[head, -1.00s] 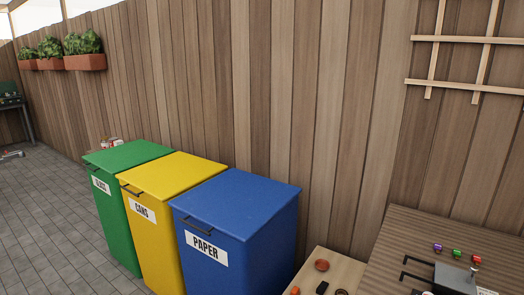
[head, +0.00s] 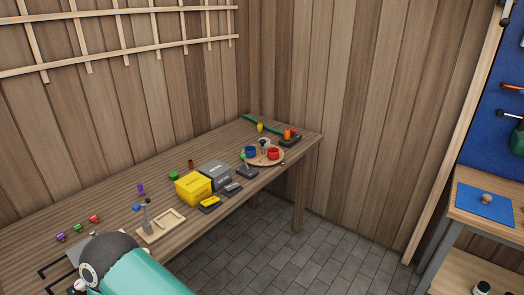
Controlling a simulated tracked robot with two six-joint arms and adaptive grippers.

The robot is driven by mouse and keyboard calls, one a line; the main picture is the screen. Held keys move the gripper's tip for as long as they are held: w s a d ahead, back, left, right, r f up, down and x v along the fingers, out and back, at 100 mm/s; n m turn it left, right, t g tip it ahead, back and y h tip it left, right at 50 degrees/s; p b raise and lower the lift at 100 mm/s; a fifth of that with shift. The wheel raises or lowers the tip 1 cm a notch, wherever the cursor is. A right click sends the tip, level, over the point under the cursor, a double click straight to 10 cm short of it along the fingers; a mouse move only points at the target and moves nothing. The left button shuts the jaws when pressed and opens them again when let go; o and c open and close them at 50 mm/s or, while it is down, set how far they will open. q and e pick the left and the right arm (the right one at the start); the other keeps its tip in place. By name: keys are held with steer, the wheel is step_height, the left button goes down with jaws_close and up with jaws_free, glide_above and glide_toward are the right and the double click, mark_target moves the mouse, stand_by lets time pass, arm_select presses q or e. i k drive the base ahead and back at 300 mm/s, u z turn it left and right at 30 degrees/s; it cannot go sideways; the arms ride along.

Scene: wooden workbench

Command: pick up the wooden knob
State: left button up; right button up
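A small light-brown wooden knob (head: 487,198) sits on a blue mat (head: 472,204) in the head view. The mat lies on a wooden bench (head: 463,224) at the right edge of the picture. The knob's underside is hard to make out at this size. Neither of my grippers shows. The teal and dark part at the bottom left appears to be one of my arm links.
A long wooden workbench (head: 262,181) holds yellow (head: 193,188) and grey (head: 215,174) boxes, a round tray with coloured cups, and several small items. Grey paving (head: 300,259) lies clear between the benches. A blue tool board (head: 497,140) hangs at the right.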

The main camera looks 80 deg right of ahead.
mark_target(486, 198)
steer(key=u, duration=0.25)
steer(key=i, duration=0.2)
steer(key=z, duration=2.75)
steer(key=i, duration=0.2)
steer(key=z, duration=1.7)
steer(key=k, duration=0.9)
steer(key=z, duration=0.15)
steer(key=i, duration=0.9)
steer(key=u, duration=0.1)
